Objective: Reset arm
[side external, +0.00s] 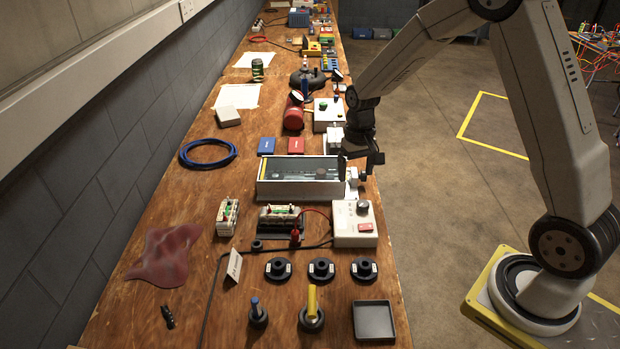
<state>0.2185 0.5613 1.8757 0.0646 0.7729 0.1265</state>
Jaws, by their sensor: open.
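My gripper (362,165) is at the end of my arm, over the right edge of the wooden bench. It is open, and I see nothing held in it. It is just right of a long white box (258,190) with a dark top and a yellow strip at its left end. Small white and blue parts (354,176) lie close under the gripper; whether it touches them is hard to tell. A white control box (355,226) with a knob and a red label stands on the near side.
The bench (190,200) is crowded: a blue cable coil (207,153), a red cylinder (293,113), several black round bases (321,268), a yellow-handled tool (311,305), a black tray (373,320) and a red cloth (165,255).

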